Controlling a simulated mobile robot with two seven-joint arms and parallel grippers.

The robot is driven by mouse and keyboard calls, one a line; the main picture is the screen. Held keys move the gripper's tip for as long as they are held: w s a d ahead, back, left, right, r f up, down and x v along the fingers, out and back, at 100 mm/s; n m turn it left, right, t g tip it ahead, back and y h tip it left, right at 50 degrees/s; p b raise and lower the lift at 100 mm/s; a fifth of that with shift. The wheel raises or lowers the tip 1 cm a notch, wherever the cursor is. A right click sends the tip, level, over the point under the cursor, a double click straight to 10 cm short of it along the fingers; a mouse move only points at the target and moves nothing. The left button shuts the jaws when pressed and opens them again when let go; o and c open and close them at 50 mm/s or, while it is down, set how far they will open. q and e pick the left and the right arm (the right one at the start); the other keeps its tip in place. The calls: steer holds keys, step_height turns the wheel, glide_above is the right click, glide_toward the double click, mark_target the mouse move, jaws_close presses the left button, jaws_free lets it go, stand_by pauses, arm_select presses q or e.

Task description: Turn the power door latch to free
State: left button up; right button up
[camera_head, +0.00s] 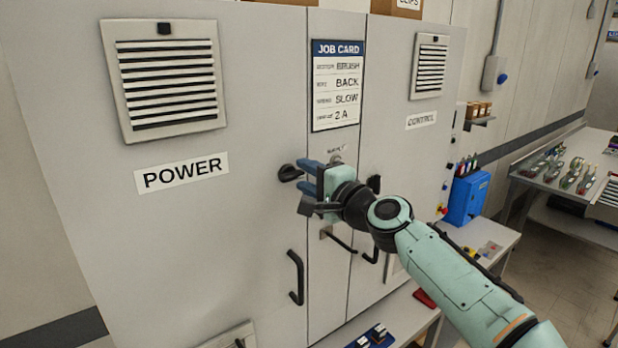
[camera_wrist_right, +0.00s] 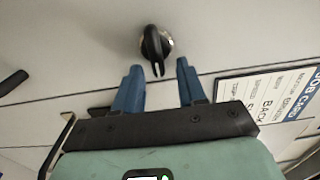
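The power door latch (camera_head: 289,173) is a small black knob on the right edge of the grey door labelled POWER (camera_head: 182,173), above a black door handle (camera_head: 296,277). In the right wrist view the latch (camera_wrist_right: 156,46) has a narrow black grip on a round metallic base, its end pointing toward my gripper. My right gripper (camera_head: 304,184) is open, its blue fingers close to the latch from the right. In the right wrist view the fingertips (camera_wrist_right: 159,66) are spread, with the latch just beyond the gap, apparently untouched. My left gripper is not in view.
A JOB CARD (camera_head: 337,85) hangs on the narrow panel between the doors. The CONTROL door (camera_head: 421,121) is on the right, its latch area partly hidden by my arm. A blue bin (camera_head: 467,196) and a workbench (camera_head: 575,175) stand farther right.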

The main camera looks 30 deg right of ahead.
steer(key=shift+s, duration=0.1)
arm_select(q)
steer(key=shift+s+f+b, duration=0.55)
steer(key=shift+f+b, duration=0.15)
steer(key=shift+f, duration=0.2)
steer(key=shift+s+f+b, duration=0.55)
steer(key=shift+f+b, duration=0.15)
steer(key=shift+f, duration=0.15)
arm_select(e)
steer(key=s+d, duration=0.1)
steer(key=s, duration=1.2)
